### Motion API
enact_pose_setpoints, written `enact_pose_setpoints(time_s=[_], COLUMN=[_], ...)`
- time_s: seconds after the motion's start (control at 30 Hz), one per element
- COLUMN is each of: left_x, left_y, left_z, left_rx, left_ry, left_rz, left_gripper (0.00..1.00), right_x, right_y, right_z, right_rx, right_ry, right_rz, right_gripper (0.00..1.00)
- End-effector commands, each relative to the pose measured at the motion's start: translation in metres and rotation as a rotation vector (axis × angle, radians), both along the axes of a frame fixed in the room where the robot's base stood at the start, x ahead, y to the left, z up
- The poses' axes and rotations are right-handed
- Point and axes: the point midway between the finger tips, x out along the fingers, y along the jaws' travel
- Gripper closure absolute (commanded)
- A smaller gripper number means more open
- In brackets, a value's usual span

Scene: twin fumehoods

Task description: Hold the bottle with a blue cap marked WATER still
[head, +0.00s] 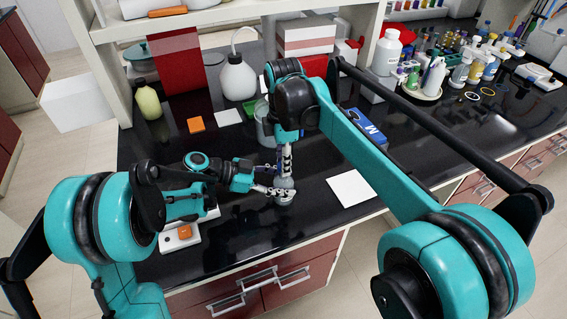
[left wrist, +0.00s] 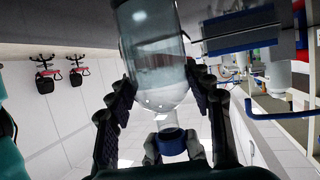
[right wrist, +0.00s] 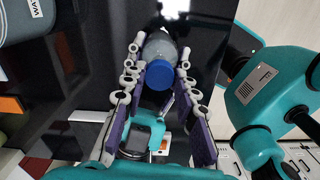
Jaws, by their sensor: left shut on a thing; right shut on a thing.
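The clear bottle with a blue cap (right wrist: 158,76) stands near the front edge of the black bench, in the middle of the head view (head: 284,192). The left wrist view shows the clear body (left wrist: 155,62) between both fingers, with the cap (left wrist: 172,141) toward the bottom of the picture. My right gripper (right wrist: 160,52) comes down from above, its fingers on both sides of the bottle's top. In the head view my grippers hide part of the bottle.
A white square pad (head: 351,188) lies right of the bottle, and a blue box (head: 368,125) lies behind it. A white device with an orange patch (head: 180,236) is at the front left. A white wash bottle (head: 238,79) stands further back. Many small bottles crowd the back right.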

Motion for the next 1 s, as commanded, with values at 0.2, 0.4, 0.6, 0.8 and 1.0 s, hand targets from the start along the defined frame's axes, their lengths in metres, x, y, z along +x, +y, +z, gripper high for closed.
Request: enact_pose_setpoints(time_s=[0.2,0.4,0.6,0.8,1.0], left_x=[0.000,0.000,0.000,0.000,0.000], left_y=[0.000,0.000,0.000,0.000,0.000], left_z=[0.000,0.000,0.000,0.000,0.000], left_rx=[0.001,0.001,0.001,0.001,0.001], left_ry=[0.000,0.000,0.000,0.000,0.000], left_rz=[0.001,0.001,0.001,0.001,0.001], left_gripper=[1.00,1.00,1.00,1.00,0.46], right_x=[0.000,0.000,0.000,0.000,0.000], right_y=[0.000,0.000,0.000,0.000,0.000], right_z=[0.003,0.004,0.028,0.042,0.043], right_rx=[0.000,0.000,0.000,0.000,0.000], right_ry=[0.000,0.000,0.000,0.000,0.000], right_rz=[0.000,0.000,0.000,0.000,0.000], right_gripper=[1.00,1.00,1.00,1.00,1.00])
